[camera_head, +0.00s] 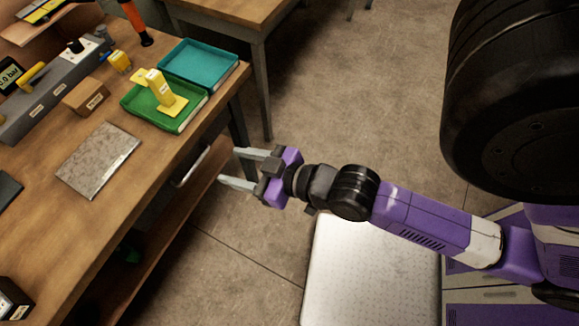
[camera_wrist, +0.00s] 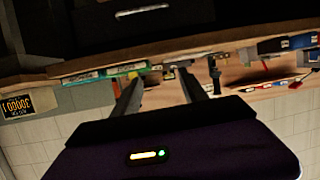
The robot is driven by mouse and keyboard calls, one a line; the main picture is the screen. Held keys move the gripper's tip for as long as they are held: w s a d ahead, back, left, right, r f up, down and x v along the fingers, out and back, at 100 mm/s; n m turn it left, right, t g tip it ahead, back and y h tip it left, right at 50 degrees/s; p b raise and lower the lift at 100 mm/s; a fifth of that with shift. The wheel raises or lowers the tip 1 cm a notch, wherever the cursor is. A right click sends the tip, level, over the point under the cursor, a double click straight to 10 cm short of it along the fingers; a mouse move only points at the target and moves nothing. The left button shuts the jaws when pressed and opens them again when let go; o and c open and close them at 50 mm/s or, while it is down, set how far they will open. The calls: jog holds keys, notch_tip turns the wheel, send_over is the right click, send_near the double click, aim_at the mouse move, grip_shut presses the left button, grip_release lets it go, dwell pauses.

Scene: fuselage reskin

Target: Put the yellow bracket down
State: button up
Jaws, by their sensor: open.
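The yellow bracket (camera_head: 162,92) stands in the green tray (camera_head: 136,112) on the workbench, in the head view. Its flat base rests in the tray and its upper part rises and leans to the left. My gripper (camera_head: 230,167) is open and empty, in the air off the bench's front edge, to the right of and below the tray in the picture. It is apart from the bracket. In the wrist view the two fingers (camera_wrist: 163,92) are spread with nothing between them, and a small bit of yellow shows beyond the left finger.
A teal tray (camera_head: 201,62) lies behind the green one. A cardboard box (camera_head: 86,97), a metal plate (camera_head: 98,158) and a grey unit with a yellow handle (camera_head: 40,95) are on the bench (camera_head: 60,225). The floor (camera_head: 350,100) between benches is clear.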

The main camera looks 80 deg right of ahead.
jog(key=s+a+r+n+y, duration=0.1)
jog(key=s+a+r, duration=0.1)
jog(key=s, duration=0.4)
jog(key=s+a+r+y, duration=0.1)
jog(key=s+a+r, duration=0.1)
jog(key=s+a, duration=0.3)
jog(key=shift+s+a+r+n+t+y, duration=0.3)
jog(key=shift+s+r+n+t+y, duration=0.1)
jog(key=shift+s, duration=0.3)
